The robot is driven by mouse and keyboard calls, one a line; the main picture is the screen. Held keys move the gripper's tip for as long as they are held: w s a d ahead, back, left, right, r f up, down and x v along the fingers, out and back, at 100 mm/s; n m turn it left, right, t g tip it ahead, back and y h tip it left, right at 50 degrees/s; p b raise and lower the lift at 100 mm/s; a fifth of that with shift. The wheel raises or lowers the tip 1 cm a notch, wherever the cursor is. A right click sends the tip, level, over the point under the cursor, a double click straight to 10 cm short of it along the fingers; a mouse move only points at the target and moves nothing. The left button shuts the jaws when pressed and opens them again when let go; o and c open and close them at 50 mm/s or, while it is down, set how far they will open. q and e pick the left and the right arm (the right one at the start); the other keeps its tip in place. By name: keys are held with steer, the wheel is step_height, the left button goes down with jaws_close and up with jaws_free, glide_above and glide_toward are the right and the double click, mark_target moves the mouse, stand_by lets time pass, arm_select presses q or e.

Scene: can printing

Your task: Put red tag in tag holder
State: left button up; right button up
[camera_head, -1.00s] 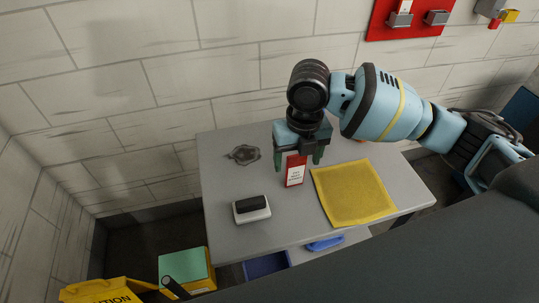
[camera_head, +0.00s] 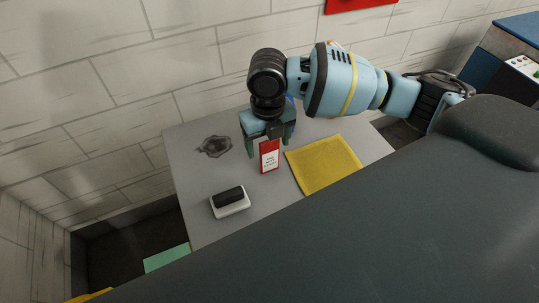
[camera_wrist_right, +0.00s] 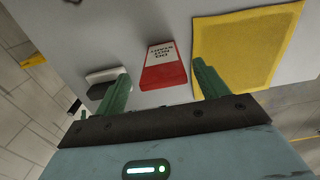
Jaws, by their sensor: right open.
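The red tag (camera_head: 269,156) with a white printed label is on the grey table, left of the yellow cloth. It also shows in the right wrist view (camera_wrist_right: 163,66). My right gripper (camera_head: 270,146) is open just behind and above the tag. In the wrist view its green fingers (camera_wrist_right: 161,72) are apart, with the tag between their lines and a gap on each side. The tag holder is not in view; only the lower edge of a red wall board (camera_head: 360,4) shows at the top. My left gripper is not in view.
The yellow cloth (camera_head: 324,165) lies right of the tag on the grey table (camera_head: 205,180). A black-and-white eraser-like block (camera_head: 229,201) sits front left, and a dark flat piece (camera_head: 215,146) lies back left. A tiled wall stands behind the table.

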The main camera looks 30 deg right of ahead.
mark_target(269, 170)
steer(key=shift+d+f, duration=0.15)
steer(key=shift+f, duration=1.8)
steer(key=shift+c, duration=0.3)
steer(key=c, duration=1)
